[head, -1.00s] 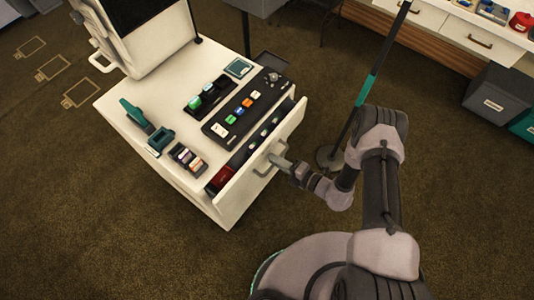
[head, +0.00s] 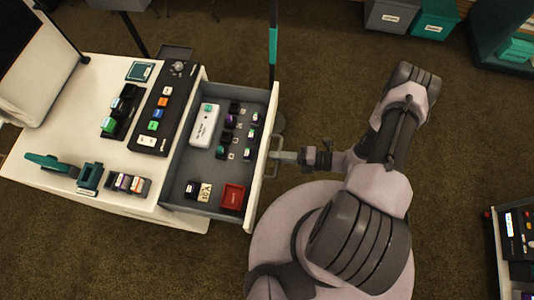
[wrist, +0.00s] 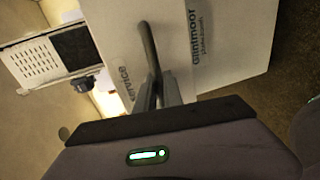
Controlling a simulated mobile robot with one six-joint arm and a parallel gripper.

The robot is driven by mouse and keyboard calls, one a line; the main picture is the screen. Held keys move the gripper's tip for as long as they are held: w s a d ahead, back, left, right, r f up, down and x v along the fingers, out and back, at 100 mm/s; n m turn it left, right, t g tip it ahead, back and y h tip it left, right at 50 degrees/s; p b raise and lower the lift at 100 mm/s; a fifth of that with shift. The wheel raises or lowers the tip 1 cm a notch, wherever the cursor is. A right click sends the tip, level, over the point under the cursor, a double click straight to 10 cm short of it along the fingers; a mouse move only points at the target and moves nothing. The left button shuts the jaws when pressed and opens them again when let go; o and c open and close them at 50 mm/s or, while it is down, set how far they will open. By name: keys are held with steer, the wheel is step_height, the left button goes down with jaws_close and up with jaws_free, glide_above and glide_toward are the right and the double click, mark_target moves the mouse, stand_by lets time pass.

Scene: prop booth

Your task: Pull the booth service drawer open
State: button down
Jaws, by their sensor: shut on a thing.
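The service drawer (head: 178,189) of the white booth cabinet stands well open in the head view, with its grey inside showing. It holds a white box, a red tray, a small card and several small dark items. The drawer's bar handle (head: 272,157) is on its front face; it also shows in the wrist view (wrist: 149,45). My gripper (head: 284,157) is shut on the handle from the front. In the wrist view its fingers (wrist: 160,95) close around the bar, before the white drawer front (wrist: 215,45) with printed lettering.
The cabinet top (head: 60,170) carries a button panel (head: 155,115), a teal tool and small racks. A dark pole (head: 272,60) stands just behind the drawer. A shelf unit (head: 510,235) is at the right edge. Carpet lies open in front of the cabinet.

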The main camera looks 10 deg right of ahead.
steer(key=shift+s+d, duration=0.1)
steer(key=shift+d, duration=0.25)
steer(key=c, duration=1.5)
jaws_free()
steer(key=p+v, duration=0.2)
steer(key=v, duration=1.5)
steer(key=shift+p, duration=0.3)
steer(key=shift+s+d, duration=0.1)
steer(key=shift+d, duration=0.1)
